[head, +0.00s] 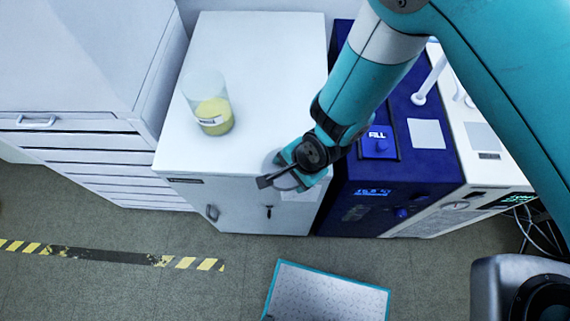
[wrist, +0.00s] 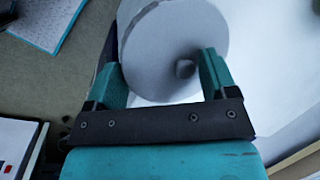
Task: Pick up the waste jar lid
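The waste jar lid (wrist: 165,35) is a pale grey disc with a small round knob (wrist: 185,68), seen in the wrist view in front of my gripper (wrist: 162,72). My gripper is open, its teal fingers apart on either side of the knob. The knob is closer to the right finger, and a gap shows on both sides. In the head view my gripper (head: 292,172) is over the front right edge of the white cabinet top and hides most of the lid. The waste jar (head: 212,112), clear with yellow liquid and a label, stands uncovered on the cabinet.
The white cabinet (head: 255,60) has free room on top around the jar. A blue device (head: 375,170) with a display stands close to its right, then a white instrument (head: 480,165). A teal-edged platform (head: 330,295) lies on the floor in front.

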